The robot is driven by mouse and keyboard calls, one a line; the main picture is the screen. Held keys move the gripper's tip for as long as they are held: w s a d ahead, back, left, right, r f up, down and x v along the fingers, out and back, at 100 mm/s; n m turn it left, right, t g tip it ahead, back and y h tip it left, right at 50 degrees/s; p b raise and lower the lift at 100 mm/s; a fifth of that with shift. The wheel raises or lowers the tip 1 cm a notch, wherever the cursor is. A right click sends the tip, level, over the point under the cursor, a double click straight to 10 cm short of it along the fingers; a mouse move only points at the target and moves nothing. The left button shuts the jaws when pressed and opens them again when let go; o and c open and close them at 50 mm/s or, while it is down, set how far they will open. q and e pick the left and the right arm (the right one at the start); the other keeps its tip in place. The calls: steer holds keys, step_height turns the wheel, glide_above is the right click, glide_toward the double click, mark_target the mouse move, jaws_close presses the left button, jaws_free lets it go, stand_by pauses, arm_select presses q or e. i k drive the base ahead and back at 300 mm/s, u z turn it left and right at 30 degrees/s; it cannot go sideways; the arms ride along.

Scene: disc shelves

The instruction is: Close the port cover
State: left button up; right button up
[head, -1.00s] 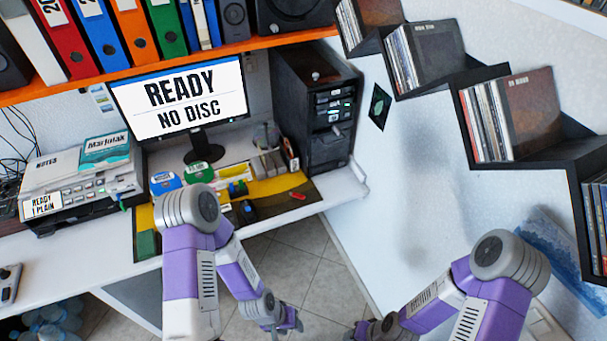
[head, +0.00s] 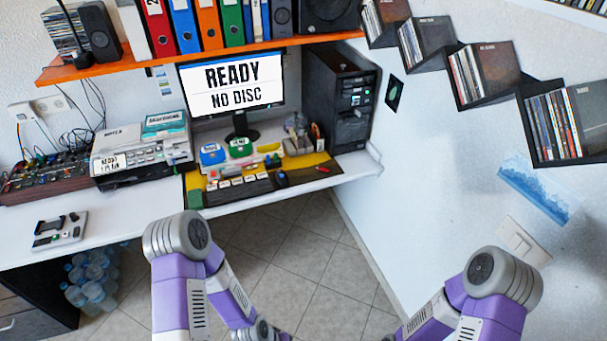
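A black computer tower (head: 345,98) stands at the right end of the desk, against the wall. Its front has drive bays and a small pale part sticking out at mid-height. I cannot tell whether that part is the port cover; no port cover is clear in this view. My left arm hangs in front of the desk, with its wrist at the bottom edge. My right arm is at the lower right. The fingers of both grippers are below the picture, so I cannot see what they hold. Both arms are well short of the tower.
The white desk (head: 110,238) holds a monitor (head: 232,86) reading "READY NO DISC", a printer (head: 142,158), a keyboard (head: 238,192) and a grey device (head: 60,230). Stepped disc shelves (head: 485,75) line the right wall. Bottles (head: 92,275) stand under the desk. Tiled floor (head: 300,260) is clear.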

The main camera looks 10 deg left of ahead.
mark_target(359, 111)
steer(key=u, duration=0.6)
steer(key=i, duration=1.6)
steer(key=z, duration=1.9)
